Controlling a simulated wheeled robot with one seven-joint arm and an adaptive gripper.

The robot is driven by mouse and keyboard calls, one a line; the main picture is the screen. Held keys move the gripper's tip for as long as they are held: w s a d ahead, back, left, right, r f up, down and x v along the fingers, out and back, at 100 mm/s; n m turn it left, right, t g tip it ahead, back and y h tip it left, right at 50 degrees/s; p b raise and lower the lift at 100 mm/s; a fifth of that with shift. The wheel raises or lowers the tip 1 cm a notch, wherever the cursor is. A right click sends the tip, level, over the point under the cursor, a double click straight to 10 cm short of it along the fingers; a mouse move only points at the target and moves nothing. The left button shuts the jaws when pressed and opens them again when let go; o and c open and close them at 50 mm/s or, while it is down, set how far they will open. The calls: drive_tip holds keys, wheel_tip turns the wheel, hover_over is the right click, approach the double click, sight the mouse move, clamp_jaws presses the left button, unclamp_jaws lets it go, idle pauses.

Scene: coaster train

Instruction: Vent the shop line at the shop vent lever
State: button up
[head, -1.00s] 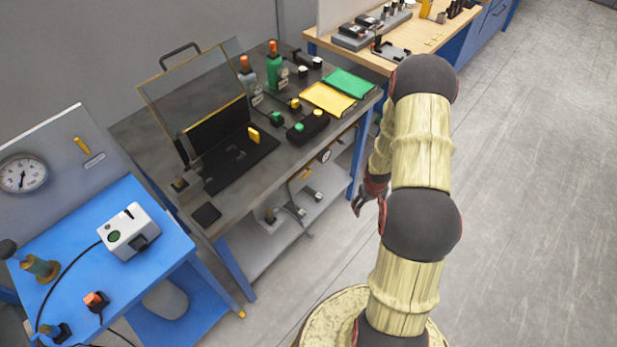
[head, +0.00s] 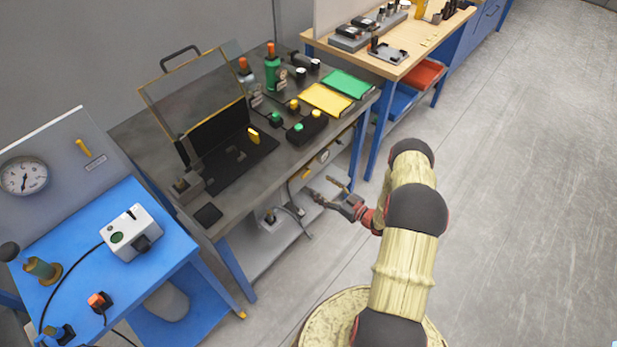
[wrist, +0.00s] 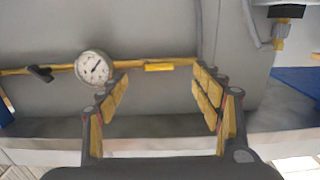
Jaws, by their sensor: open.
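In the wrist view a yellow pipe (wrist: 130,66) runs along a grey panel. It carries a round white gauge (wrist: 95,68), a small black handle (wrist: 40,73) at the left and a yellow block (wrist: 160,67) near the middle. I cannot tell which of these is the shop vent lever; no label is readable. My gripper (wrist: 160,88) is open and empty, its fingers on either side of the yellow block in the picture, apparently short of it. In the head view my gripper (head: 322,188) is beside the grey bench's front, below its top.
The grey bench (head: 230,205) carries bottles, trays and a black box. A lower shelf (head: 262,245) lies under it. A blue table (head: 165,245) with a gauge panel stands at the left. Open floor (head: 520,200) lies to the right. A wooden bench (head: 400,65) is behind.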

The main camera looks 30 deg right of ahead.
drive_tip(key=b+x, duration=0.1)
drive_tip(key=x, duration=0.6)
drive_tip(key=shift+w+r, duration=0.3)
drive_tip(key=shift+w, duration=0.1)
drive_tip(key=shift+a, duration=0.1)
drive_tip(key=shift+c, duration=1.3)
drive_tip(key=c, duration=0.9)
